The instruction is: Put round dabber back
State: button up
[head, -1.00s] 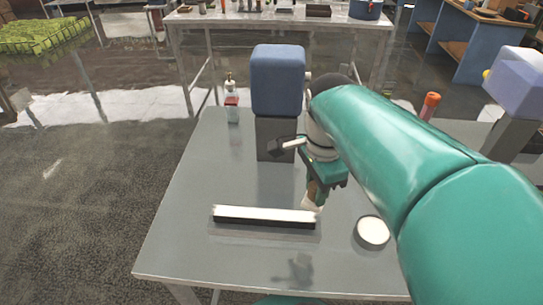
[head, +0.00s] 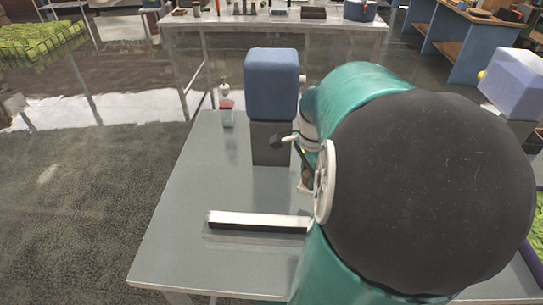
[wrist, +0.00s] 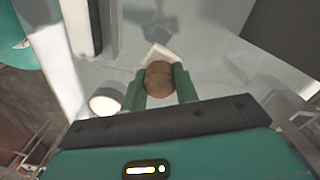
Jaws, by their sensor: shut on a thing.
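My gripper (wrist: 159,80) is shut on the round dabber (wrist: 158,77), whose brown rounded end sits between the two green fingers in the wrist view. A pale, squarish part shows just beyond it; I cannot tell whether it belongs to the dabber. In the head view my arm hides most of the gripper and dabber. A round white-topped dish (wrist: 107,102) lies on the table left of the fingers in the wrist view; my arm covers it in the head view.
A long white-topped bar (head: 258,221) lies on the grey table (head: 185,245). A blue-topped machine (head: 272,85) stands behind it, with a red-and-clear bottle (head: 227,112) at its left. The table's left part is clear.

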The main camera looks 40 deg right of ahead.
aim_at(308, 176)
jog(key=f, duration=0.1)
jog(key=w+d, duration=0.1)
jog(key=f, duration=0.1)
jog(key=shift+w+d+f, duration=0.25)
jog(key=shift+d+f, duration=0.1)
jog(key=shift+w+d+f, duration=0.1)
jog(key=shift+f, duration=1.55)
jog(key=shift+f, duration=0.1)
jog(key=o, duration=0.9)
jog(key=shift+o, duration=0.2)
notch_tip(308, 176, up, 12)
